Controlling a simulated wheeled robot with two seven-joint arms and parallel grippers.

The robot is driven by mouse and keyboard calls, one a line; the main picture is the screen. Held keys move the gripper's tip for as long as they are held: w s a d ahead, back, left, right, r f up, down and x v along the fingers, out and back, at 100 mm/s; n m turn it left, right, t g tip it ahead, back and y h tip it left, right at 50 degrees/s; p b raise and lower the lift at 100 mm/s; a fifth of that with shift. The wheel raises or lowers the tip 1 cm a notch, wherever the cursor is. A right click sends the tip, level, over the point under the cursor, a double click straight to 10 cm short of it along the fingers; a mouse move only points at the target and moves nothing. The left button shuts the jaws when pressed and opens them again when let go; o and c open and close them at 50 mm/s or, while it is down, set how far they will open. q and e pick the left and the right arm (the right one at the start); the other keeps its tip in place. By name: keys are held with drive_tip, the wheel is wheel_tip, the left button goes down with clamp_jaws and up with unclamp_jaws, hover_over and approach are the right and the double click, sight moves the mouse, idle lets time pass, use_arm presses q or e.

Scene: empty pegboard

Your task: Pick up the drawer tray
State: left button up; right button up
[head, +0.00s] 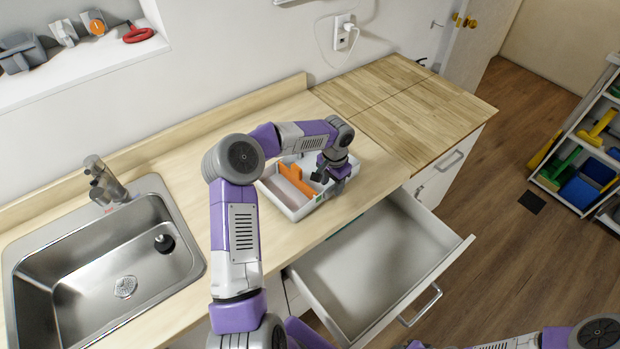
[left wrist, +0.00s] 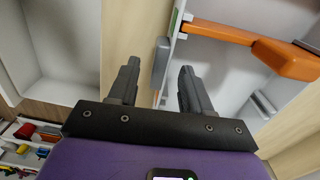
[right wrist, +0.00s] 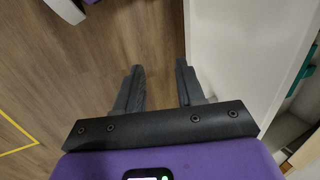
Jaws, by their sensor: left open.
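The drawer tray is a white open tray (head: 276,203) with an orange divider piece (head: 293,178) inside, standing on the wooden counter near the open drawer. My left gripper (head: 332,172) hangs over the tray's right part and hides some of it. In the left wrist view, the fingers of my left gripper (left wrist: 160,68) are apart, with the tray's white wall (left wrist: 176,40) and a small grey tab (left wrist: 161,62) between or beyond them. I cannot tell whether they touch. My right gripper (right wrist: 160,78) is open and empty above the wooden floor, beside a white panel.
An open, mostly bare white drawer (head: 375,262) juts out below the counter. A steel sink (head: 105,262) is at the left, and a butcher-block top (head: 410,105) lies behind right. A shelf with colourful tools (head: 585,165) stands far right. The counter between sink and tray is largely clear.

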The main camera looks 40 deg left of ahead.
use_arm(q)
drive_tip(key=shift+f, duration=1.3)
clamp_jaws()
drive_tip(key=shift+r, duration=0.1)
